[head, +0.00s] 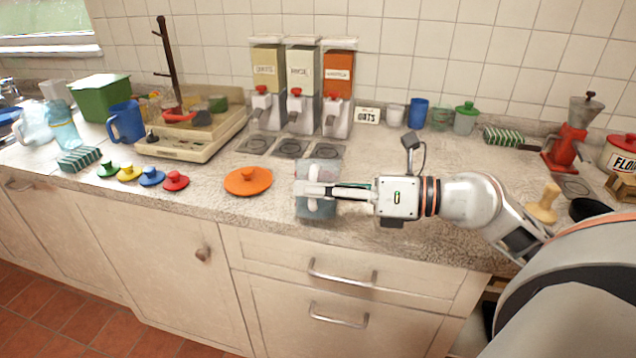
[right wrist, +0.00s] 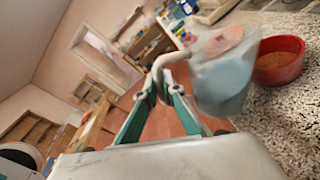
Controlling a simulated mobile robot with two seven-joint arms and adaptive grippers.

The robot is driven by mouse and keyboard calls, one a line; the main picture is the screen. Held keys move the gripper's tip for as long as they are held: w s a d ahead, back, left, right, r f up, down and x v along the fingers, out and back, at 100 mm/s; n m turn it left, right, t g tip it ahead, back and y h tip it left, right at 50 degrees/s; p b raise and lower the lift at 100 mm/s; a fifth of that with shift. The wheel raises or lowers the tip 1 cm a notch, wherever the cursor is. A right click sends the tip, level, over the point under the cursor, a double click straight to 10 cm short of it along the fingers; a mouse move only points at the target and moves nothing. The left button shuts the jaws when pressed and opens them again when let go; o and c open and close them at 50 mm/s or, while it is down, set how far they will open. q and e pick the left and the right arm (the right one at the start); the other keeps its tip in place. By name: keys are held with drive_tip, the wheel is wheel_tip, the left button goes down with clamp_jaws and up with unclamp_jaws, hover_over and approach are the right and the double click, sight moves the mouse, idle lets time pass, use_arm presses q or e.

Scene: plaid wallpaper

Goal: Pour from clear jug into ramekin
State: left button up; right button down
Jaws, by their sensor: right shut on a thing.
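The clear jug (head: 318,170), bluish and see-through, is in front of the dispensers near the counter's front edge. My right gripper (head: 322,190) is shut on its pale handle. The jug's body (right wrist: 222,85) shows beside the fingers of my right gripper (right wrist: 163,80) in the right wrist view. Its fill and exact tilt are hard to tell. A red bowl (right wrist: 280,62) with orange-brown contents stands on the counter beyond the jug there; I cannot tell whether it is the ramekin. No ramekin is clear in the head view. My left gripper is not in view.
An orange knobbed lid (head: 248,181) lies left of the jug. Several small coloured lids (head: 150,177) lie farther left. Dispensers (head: 300,90) stand at the back. A red grinder (head: 568,150) stands at the right. The counter's front edge is close to the jug.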

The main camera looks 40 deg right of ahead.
sight(315, 169)
drive_tip(key=shift+m, duration=0.5)
drive_tip(key=r, duration=0.1)
drive_tip(key=r+p, duration=0.1)
drive_tip(key=w+d+r, duration=0.1)
drive_tip(key=r, duration=0.1)
drive_tip(key=shift+p, duration=0.35)
drive_tip(key=shift+w+d+f+m, duration=0.25)
drive_tip(key=shift+w+d+m, duration=0.1)
drive_tip(key=shift+w+m, duration=0.2)
drive_tip(key=shift+d+r+m+p, duration=0.1)
drive_tip(key=shift+r+m+p, duration=0.05)
drive_tip(key=shift+m+p, duration=0.15)
drive_tip(key=shift+g, duration=0.3)
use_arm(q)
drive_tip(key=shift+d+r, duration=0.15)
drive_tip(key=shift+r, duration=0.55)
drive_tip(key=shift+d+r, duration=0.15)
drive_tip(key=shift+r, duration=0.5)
use_arm(e)
drive_tip(key=shift+w+d+m, duration=0.2)
drive_tip(key=shift+w+m, duration=0.05)
drive_tip(key=shift+m, duration=0.1)
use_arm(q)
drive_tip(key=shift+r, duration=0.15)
use_arm(e)
drive_tip(key=shift+w, duration=0.1)
drive_tip(key=shift+d, duration=0.1)
